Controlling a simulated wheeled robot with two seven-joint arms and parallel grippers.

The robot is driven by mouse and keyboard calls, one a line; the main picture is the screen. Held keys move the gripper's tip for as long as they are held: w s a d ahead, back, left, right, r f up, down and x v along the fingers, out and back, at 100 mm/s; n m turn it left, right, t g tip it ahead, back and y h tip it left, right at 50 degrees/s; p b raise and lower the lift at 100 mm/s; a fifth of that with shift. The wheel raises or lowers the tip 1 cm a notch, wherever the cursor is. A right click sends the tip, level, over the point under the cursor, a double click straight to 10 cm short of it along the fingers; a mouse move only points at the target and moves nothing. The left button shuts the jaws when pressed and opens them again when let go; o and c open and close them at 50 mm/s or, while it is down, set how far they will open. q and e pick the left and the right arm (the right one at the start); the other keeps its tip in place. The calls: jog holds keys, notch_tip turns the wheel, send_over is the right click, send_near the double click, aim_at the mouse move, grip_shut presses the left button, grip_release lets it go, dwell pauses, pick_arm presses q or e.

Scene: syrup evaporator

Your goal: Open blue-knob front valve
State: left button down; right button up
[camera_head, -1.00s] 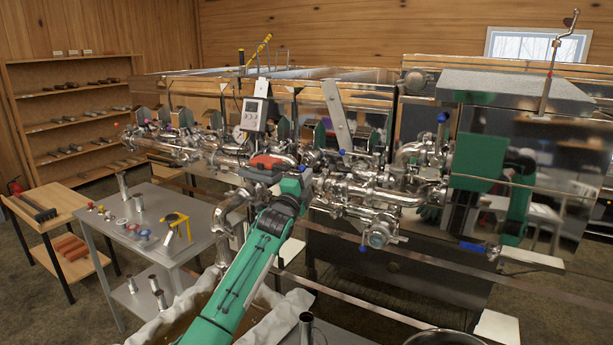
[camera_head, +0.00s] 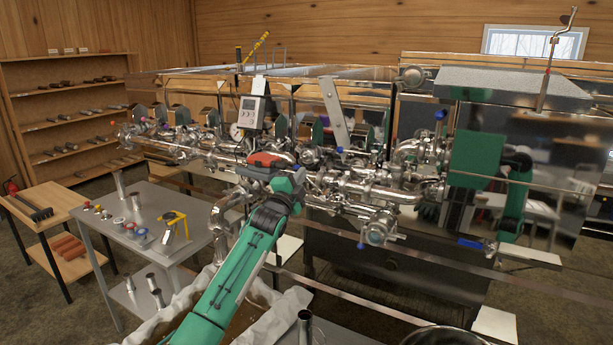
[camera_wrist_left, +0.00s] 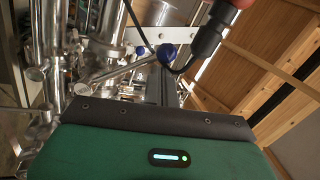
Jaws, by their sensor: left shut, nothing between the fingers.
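Blue knobs show on the steel pipework in the head view: one (camera_head: 341,151) near the middle, one (camera_head: 441,115) higher right, one (camera_head: 361,246) low under a round fitting. I cannot tell which is the task's front valve. My left gripper (camera_head: 298,178) is at the front of the pipes, left of these knobs, its tips hard to make out. In the left wrist view a blue knob (camera_wrist_left: 167,52) sits just beyond the dark fingers (camera_wrist_left: 163,86) of my left gripper, which is shut and empty. Contact cannot be told. My right gripper is out of view.
Shiny pipes and fittings crowd around the gripper. A grey digital box (camera_head: 251,112) stands above them. A blue lever (camera_head: 471,243) is at lower right. A metal table (camera_head: 165,200) with small parts stands at left.

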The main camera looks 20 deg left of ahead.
pick_arm(q)
jog(key=w+a+f+n+b, duration=0.2)
jog(key=a+f+n+b, duration=0.1)
jog(key=f+n, duration=0.3)
jog(key=shift+w+a+n+g+h, duration=0.3)
jog(key=shift+w+a+n+h, duration=0.1)
jog(key=shift+a+n, duration=0.2)
jog(key=shift+f, duration=0.1)
jog(key=shift+d, duration=0.1)
dwell(0.3)
